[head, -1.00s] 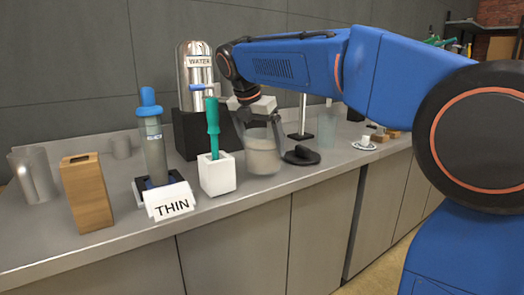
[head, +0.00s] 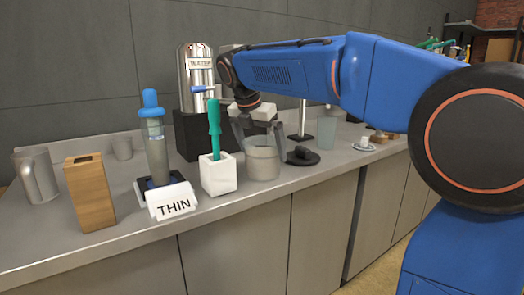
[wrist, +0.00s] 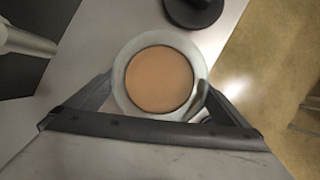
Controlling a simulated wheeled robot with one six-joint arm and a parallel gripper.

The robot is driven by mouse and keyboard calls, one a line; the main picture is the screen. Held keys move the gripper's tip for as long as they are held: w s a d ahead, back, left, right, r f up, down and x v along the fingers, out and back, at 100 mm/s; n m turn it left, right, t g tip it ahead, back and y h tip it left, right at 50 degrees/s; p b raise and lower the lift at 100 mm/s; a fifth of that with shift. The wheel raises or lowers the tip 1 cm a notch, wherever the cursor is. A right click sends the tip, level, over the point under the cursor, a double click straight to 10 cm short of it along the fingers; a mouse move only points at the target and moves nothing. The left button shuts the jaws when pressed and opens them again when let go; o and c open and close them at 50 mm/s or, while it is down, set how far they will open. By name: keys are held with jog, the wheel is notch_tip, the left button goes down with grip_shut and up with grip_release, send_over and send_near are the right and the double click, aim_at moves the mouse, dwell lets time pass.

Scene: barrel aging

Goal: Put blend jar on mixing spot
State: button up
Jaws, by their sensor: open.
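In the wrist view the jar (wrist: 160,80) shows from above as a pale ring around an orange-brown disc. My gripper (head: 261,142) is open above and around the jar, with one finger on each side. The wrist view shows my gripper (wrist: 158,98) with its fingers spread by the jar; contact cannot be told. No marked mixing spot can be made out; any mark beneath the jar is hidden.
A black round object (head: 301,157) lies close right. A steel dispenser (head: 196,85) stands behind. The counter's front edge is near.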

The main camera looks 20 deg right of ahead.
jog(key=v, duration=1.1)
jog(key=shift+s+a+r, duration=0.1)
jog(key=shift+r, duration=0.15)
